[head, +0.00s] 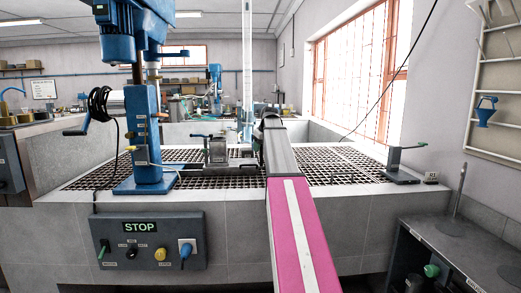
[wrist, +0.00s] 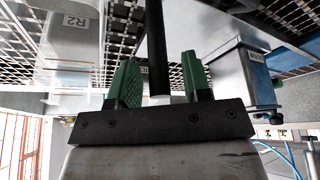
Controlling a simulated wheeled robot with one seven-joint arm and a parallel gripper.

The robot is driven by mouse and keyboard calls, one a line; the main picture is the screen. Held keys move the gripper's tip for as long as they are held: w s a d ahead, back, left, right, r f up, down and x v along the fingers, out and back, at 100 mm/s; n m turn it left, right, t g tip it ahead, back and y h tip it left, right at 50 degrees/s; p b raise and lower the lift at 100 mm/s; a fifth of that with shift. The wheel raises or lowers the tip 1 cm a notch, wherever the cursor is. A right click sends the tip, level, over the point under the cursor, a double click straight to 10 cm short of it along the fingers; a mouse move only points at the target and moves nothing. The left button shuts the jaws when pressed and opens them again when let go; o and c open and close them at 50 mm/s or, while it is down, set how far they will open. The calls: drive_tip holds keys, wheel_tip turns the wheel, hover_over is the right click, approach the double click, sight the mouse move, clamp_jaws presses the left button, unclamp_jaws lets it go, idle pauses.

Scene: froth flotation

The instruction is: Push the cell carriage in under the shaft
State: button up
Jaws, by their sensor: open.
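The blue flotation machine (head: 145,125) stands at the left of the grated bench in the head view, its motor head above. A grey metal box, which looks like the cell carriage (head: 217,153), sits on the grating right of the machine's column. The shaft is hard to make out. My gripper is mostly hidden behind my arm in the head view. In the wrist view my gripper (wrist: 160,68) is open, with green-padded fingers apart. A black rod with a pale end (wrist: 155,45) appears between the fingers; I cannot tell whether they touch it.
A grey box marked R2 (wrist: 70,48) and a labelled metal box (wrist: 240,75) flank my gripper in the wrist view. The STOP panel (head: 148,241) is on the bench front. A small post with a green-tipped lever (head: 402,165) stands right. Grating (head: 345,167) is clear right of my arm.

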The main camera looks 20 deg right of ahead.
drive_tip(key=shift+w+f, duration=0.15)
drive_tip(key=shift+f, duration=0.2)
drive_tip(key=shift+c, duration=0.2)
clamp_jaws()
drive_tip(key=w+a, duration=0.4)
drive_tip(key=a, duration=1)
drive_tip(key=w+a, duration=0.4)
drive_tip(key=a, duration=1.1)
drive_tip(key=shift+w+a, duration=0.15)
drive_tip(key=shift+w, duration=0.05)
drive_tip(key=shift+r, duration=0.1)
drive_tip(key=shift+o, duration=0.2)
unclamp_jaws()
drive_tip(key=shift+a, duration=0.15)
